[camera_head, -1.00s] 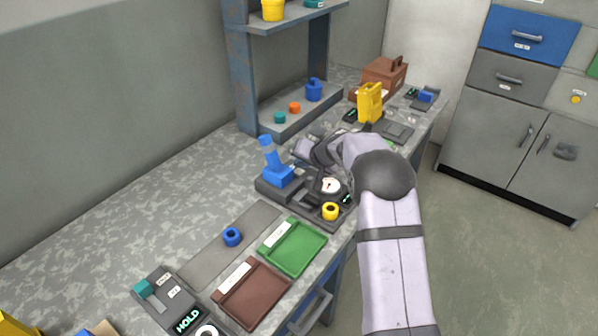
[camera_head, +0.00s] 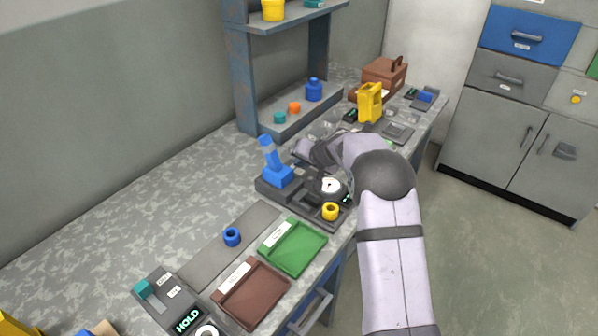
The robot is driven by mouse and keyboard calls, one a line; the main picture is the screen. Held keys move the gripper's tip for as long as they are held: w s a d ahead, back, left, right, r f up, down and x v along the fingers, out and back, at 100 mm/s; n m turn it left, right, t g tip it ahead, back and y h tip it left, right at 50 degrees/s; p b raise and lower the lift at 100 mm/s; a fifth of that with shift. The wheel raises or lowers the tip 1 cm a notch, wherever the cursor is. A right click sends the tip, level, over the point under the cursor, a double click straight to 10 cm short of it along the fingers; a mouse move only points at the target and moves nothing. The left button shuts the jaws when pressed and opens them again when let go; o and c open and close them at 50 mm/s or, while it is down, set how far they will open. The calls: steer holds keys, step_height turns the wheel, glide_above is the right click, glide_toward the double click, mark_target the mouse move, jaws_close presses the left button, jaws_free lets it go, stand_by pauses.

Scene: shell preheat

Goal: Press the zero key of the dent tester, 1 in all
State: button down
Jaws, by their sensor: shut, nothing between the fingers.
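A dark bench device with a round white dial (camera_head: 331,185) and a small green-lit display (camera_head: 347,198) stands mid-bench; I take it for the dent tester. No label for a zero key can be read at this size. My gripper (camera_head: 314,184) is dark, small and partly lost against the device; it points down just left of the dial. It is shut and empty. I cannot tell whether its tips touch the device. My wrist hides part of the area behind the dial.
A blue lever press (camera_head: 275,174) stands close left of the dial. A yellow device (camera_head: 370,102) and a brown box (camera_head: 384,74) stand farther back.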

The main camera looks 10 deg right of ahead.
mark_target(301, 174)
steer(key=shift+f+b, duration=0.9)
steer(key=shift+b, duration=0.4)
stand_by(0.9)
steer(key=shift+r, duration=0.1)
steer(key=shift+r+p, duration=0.55)
steer(key=shift+r, duration=0.2)
steer(key=shift+r, duration=0.15)
steer(key=shift+r+p, duration=1.85)
steer(key=shift+r, duration=0.55)
